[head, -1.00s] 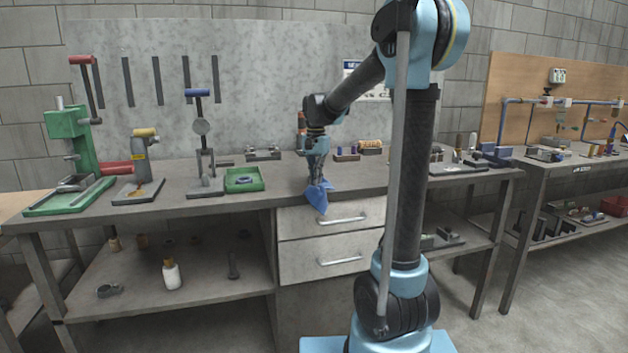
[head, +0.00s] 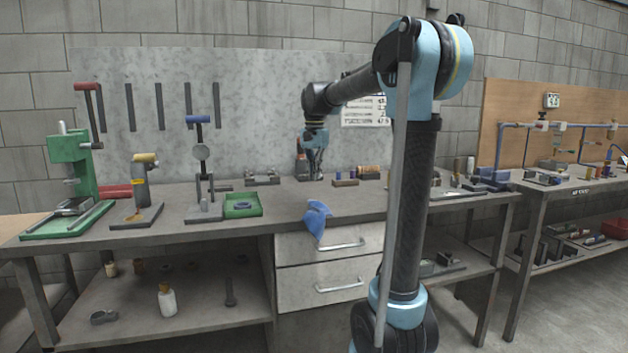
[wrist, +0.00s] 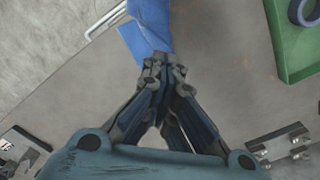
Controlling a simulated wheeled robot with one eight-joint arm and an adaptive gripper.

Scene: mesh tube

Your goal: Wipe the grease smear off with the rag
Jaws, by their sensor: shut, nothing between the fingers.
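The blue rag (head: 318,219) lies crumpled over the front edge of the bench, its lower part hanging in front of the upper drawer. My gripper (head: 315,176) is above the bench, behind and higher than the rag, pointing down. In the wrist view my gripper (wrist: 160,66) has its fingertips together with nothing between them, and the rag (wrist: 150,24) shows just past the tips, apart from them as far as I can tell. A yellow-brown smear (head: 137,215) is on the dark base plate of the yellow-handled tool at the left.
A green tray (head: 243,205) holding a dark ring stands left of the rag. A toggle clamp (head: 203,190) and a green press (head: 75,185) stand further left. A small metal block (head: 262,177) and a rack (head: 345,183) are at the back. Bare bench lies around the rag.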

